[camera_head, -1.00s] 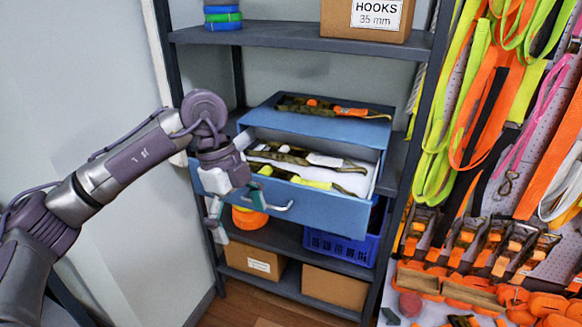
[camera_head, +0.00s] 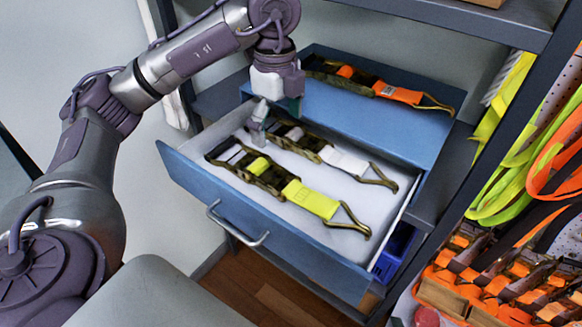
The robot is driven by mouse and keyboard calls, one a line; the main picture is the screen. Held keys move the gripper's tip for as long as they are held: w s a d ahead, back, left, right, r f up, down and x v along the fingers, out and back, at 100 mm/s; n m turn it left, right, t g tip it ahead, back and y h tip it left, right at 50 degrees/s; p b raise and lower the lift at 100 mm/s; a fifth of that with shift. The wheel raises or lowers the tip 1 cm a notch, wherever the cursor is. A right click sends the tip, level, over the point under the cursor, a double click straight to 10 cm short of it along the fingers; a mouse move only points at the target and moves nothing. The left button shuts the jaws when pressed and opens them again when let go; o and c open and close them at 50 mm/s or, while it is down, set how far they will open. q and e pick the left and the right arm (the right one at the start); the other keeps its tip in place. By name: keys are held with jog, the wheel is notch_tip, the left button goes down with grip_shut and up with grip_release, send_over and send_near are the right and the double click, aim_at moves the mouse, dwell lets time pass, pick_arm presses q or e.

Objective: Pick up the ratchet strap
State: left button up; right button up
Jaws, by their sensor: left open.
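Two ratchet straps lie in the open blue drawer (camera_head: 262,241). The one with yellow webbing (camera_head: 309,199) is nearer the drawer front. The one with white webbing (camera_head: 344,161) lies behind it. A third ratchet strap, with orange webbing (camera_head: 398,94), lies on top of the blue cabinet (camera_head: 365,121). My left gripper (camera_head: 272,122) points down above the back left of the drawer, near the left end of the white strap. It is open, with nothing seen between its fingers; part of it is hidden by its own wrist. My right gripper is not in view.
A grey shelf (camera_head: 465,14) runs above the cabinet, with an upright post (camera_head: 520,100) on the right. Orange and yellow straps hang at the right (camera_head: 560,160). A blue basket (camera_head: 396,250) stands below the drawer. The drawer handle (camera_head: 238,226) sticks out in front.

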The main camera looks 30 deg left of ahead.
pick_arm(q)
send_over(279, 175)
notch_tip(279, 175, down, 4)
jog(key=shift+s+f, duration=0.15)
jog(key=shift+f, duration=0.05)
notch_tip(279, 175, down, 3)
jog(key=shift+f+b, duration=0.2)
jog(key=shift+b, duration=0.1)
jog(key=shift+w+f, duration=0.15)
jog(key=shift+w, duration=0.05)
jog(key=shift+f, duration=0.15)
jog(key=f+p, duration=0.2)
jog(key=f, duration=0.2)
jog(key=shift+s+f+p, duration=0.15)
jog(key=shift+s+p, duration=0.05)
jog(key=shift+p, duration=0.15)
jog(key=shift+f, duration=0.35)
jog(key=c, duration=1.7)
jog(key=shift+w+r, duration=0.1)
jog(key=shift+w, duration=0.05)
jog(key=shift+c, duration=0.6)
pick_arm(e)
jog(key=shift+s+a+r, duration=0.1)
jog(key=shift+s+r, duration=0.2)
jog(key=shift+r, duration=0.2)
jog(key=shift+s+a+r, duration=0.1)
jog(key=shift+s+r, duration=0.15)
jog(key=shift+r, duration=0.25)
